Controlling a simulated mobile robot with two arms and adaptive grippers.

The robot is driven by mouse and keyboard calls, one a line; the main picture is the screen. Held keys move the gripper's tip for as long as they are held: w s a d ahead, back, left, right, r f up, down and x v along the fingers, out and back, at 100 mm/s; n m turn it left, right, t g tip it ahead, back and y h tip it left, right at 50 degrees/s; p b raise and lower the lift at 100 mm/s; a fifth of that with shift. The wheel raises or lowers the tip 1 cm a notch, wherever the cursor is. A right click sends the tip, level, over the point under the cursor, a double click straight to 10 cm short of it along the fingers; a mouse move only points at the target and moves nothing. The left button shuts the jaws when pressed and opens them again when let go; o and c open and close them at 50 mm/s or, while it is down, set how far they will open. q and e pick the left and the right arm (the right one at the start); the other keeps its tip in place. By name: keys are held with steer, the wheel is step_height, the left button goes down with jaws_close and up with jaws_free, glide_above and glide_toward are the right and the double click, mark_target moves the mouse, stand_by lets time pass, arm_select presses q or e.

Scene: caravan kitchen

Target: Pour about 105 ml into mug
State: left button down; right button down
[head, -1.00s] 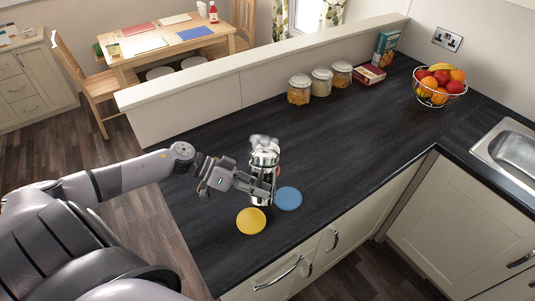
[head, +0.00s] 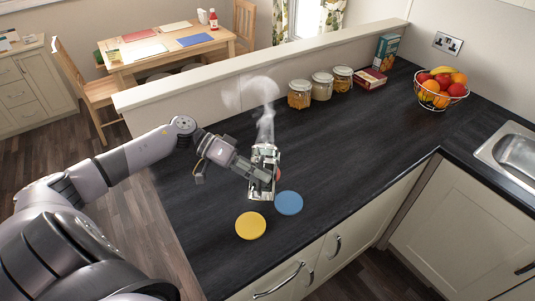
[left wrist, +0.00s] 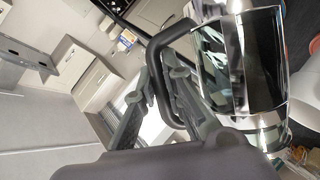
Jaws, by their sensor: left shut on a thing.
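A shiny metal-and-glass pot (head: 262,155) is in my left gripper (head: 262,176), over the dark worktop. Steam rises above it. In the left wrist view the pot (left wrist: 240,60) fills the upper right, and my left gripper (left wrist: 160,110) is shut around its black handle (left wrist: 160,75). The pot appears tilted; I cannot see any stream of liquid. A white rounded thing (left wrist: 306,95) beside the pot at the right edge may be the mug, but it is cut off. In the head view I cannot make out the mug, which may be hidden behind the pot. My right gripper is not in view.
A yellow disc (head: 250,225) and a blue disc (head: 289,203) lie in front of the pot. A red thing (head: 278,174) shows partly behind it. Glass jars (head: 321,86) stand along the low wall; a fruit basket (head: 441,90) is farther right. The worktop's middle right is clear.

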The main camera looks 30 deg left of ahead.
mark_target(261, 161)
arm_select(q)
steer(key=shift+w+a+r+n+g+p, duration=0.15)
steer(key=shift+w+r+n+p, duration=0.15)
steer(key=shift+r+p, duration=0.35)
steer(key=shift+w+a+r+n+g+p, duration=0.15)
steer(key=shift+w+r+n+p, duration=0.15)
steer(key=shift+r+p, duration=0.3)
steer(key=shift+h, duration=0.4)
steer(key=shift+w+a+r+n+g+p, duration=0.15)
steer(key=shift+w+r+n+p, duration=0.15)
steer(key=shift+r+p, duration=0.15)
steer(key=shift+w+a+r+n+g+p, duration=0.1)
steer(key=shift+w+r+n+g+p, duration=0.1)
steer(key=shift+r+n+p, duration=0.15)
stand_by(1.1)
